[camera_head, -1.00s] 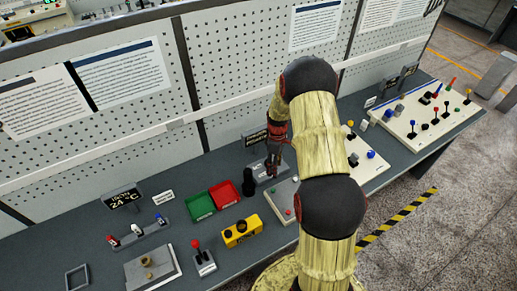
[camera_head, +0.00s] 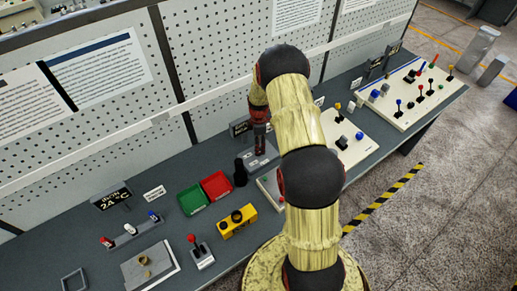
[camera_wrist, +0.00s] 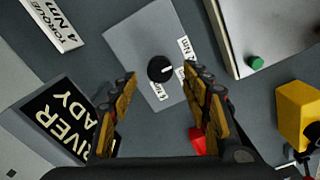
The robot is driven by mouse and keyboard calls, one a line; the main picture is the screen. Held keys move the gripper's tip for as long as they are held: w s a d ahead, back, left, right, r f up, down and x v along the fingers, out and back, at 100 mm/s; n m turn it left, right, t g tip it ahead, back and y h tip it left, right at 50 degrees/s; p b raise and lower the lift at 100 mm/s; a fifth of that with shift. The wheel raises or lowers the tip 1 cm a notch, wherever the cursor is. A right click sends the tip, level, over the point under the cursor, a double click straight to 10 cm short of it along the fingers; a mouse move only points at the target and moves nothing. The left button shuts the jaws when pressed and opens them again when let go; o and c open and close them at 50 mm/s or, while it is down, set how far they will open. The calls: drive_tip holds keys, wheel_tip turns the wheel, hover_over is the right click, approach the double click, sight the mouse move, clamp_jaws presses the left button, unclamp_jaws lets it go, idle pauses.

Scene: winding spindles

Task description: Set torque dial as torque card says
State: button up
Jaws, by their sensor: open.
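The torque dial is a round black knob (camera_wrist: 161,68) with a white pointer mark, on a grey plate (camera_wrist: 130,38) in the wrist view. The pointer aims right, slightly upward in that view. The torque card (camera_wrist: 52,22) reads "TORQUE 4 Nm" at the upper left. My gripper (camera_wrist: 160,75) is open, its yellow fingers on either side of the dial; contact cannot be told. In the head view my gripper (camera_head: 259,143) points down over the plate, hiding the dial.
A driver-ready sign (camera_wrist: 62,120) stands close to the left finger in the wrist view. A panel with a green button (camera_wrist: 257,62) and a yellow block (camera_wrist: 300,108) lie right.

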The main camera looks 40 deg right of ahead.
drive_tip(key=shift+f, duration=1.85)
drive_tip(key=shift+c, duration=0.4)
drive_tip(key=c, duration=1.1)
drive_tip(key=shift+m, duration=0.4)
drive_tip(key=m+b, duration=0.3)
drive_tip(key=m, duration=0.1)
drive_tip(key=shift+f+m+b, duration=0.1)
drive_tip(key=shift+m+b, duration=0.2)
drive_tip(key=shift+b, duration=0.05)
drive_tip(key=m+b, duration=0.2)
drive_tip(key=m, duration=0.4)
drive_tip(key=shift+b, duration=0.3)
drive_tip(key=shift+m, duration=0.3)
drive_tip(key=o, duration=1.1)
